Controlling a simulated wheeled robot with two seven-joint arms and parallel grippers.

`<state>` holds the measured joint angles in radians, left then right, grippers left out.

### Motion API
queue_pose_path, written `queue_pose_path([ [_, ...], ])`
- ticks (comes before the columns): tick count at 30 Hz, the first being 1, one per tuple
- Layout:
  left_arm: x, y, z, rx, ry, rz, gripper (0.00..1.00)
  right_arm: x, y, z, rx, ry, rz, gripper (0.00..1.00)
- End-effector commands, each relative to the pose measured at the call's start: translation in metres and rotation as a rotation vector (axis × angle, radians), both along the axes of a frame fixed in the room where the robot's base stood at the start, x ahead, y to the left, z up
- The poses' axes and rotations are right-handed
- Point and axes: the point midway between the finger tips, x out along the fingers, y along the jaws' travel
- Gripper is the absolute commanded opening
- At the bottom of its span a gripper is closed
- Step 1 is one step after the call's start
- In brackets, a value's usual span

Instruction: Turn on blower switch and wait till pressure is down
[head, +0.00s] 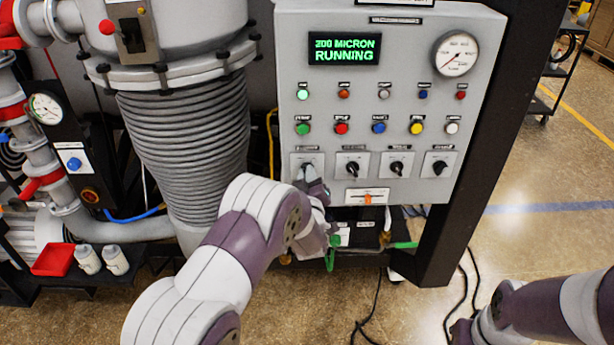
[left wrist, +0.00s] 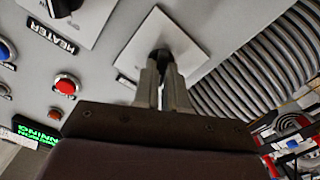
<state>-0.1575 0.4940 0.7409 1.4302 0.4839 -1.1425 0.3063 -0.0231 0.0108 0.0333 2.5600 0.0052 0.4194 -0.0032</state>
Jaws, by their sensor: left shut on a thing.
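The grey control panel (head: 400,85) has a row of black rotary switches along its bottom. My left gripper (head: 314,184) is at the leftmost switch (head: 298,158) of that row, whose label I cannot read. The left wrist view shows my left gripper (left wrist: 163,70) with its fingers shut around the black knob (left wrist: 159,54) on a white square plate (left wrist: 182,42). The fingers hide much of the knob. The green display (head: 344,49) reads "200 MICRON RUNNING". The round pressure gauge (head: 455,54) is at the panel's upper right. My right gripper is not visible; only part of my right arm shows.
The neighbouring switch (head: 352,166) is close to the right; its label reads "HEATER" in the left wrist view (left wrist: 53,35). Indicator lights and coloured buttons fill the panel above. A ribbed bellows (head: 185,140) stands left of the panel. A black post (head: 480,150) borders its right.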

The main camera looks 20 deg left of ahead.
Motion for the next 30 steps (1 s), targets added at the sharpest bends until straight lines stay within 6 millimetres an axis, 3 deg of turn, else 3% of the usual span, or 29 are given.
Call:
queue_pose_path([
  [11, 0.0, 0.0, -0.001, 0.129, 0.036, 0.0, 0.0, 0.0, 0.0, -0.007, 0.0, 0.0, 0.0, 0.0],
  [30, 0.001, -0.002, 0.0, 0.688, 0.198, 0.0, 0.0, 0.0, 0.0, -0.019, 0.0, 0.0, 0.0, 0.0],
])
